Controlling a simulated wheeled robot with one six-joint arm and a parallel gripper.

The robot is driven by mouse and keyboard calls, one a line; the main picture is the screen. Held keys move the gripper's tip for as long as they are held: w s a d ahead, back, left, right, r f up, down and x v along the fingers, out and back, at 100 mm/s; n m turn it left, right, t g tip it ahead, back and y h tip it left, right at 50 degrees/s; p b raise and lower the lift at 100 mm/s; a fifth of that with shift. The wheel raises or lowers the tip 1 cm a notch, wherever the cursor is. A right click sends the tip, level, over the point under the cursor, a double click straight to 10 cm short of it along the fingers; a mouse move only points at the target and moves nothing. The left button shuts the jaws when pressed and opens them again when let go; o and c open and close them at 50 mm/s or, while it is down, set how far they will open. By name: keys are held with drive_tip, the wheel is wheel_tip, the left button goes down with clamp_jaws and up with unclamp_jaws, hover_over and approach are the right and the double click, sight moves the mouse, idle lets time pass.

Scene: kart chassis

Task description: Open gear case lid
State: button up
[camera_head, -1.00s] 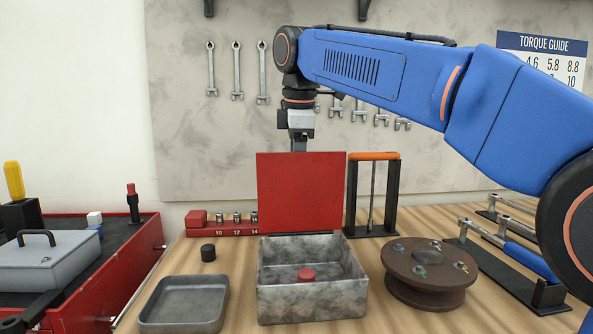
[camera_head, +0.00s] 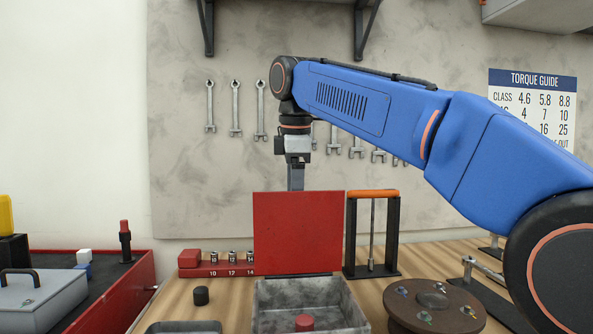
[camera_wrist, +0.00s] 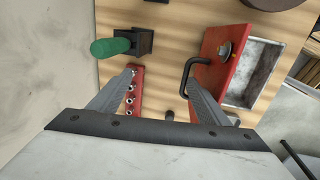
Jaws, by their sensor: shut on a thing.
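The gear case (camera_head: 262,310) is a grey open box in front of me. Its red lid (camera_head: 298,232) stands upright along the back edge, and a red round part (camera_head: 304,322) sits inside the box. My gripper (camera_head: 296,184) points down behind the lid's top edge, so its fingertips are hidden there. In the wrist view the black lid handle (camera_wrist: 186,75) shows at the tip of the right finger of my gripper (camera_wrist: 161,67). The fingers look spread apart, and the contact between both fingers and the handle is not clear.
A red socket rail (camera_head: 232,268) and a black cup (camera_head: 201,296) stand left of the case. A black frame with an orange bar (camera_head: 373,194) stands close to the right. A brown hub (camera_head: 433,305) lies front right. A red toolbox (camera_head: 140,280) is at left.

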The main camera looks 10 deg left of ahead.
drive_tip(key=r, duration=0.2)
drive_tip(key=s+r, duration=0.1)
drive_tip(key=r, duration=0.3)
drive_tip(key=shift+s+d, duration=0.15)
drive_tip(key=shift+d, duration=0.1)
drive_tip(key=c, duration=0.7)
drive_tip(key=shift+s+d+r, duration=0.1)
drive_tip(key=shift+s+r, duration=0.2)
drive_tip(key=shift+r, duration=0.55)
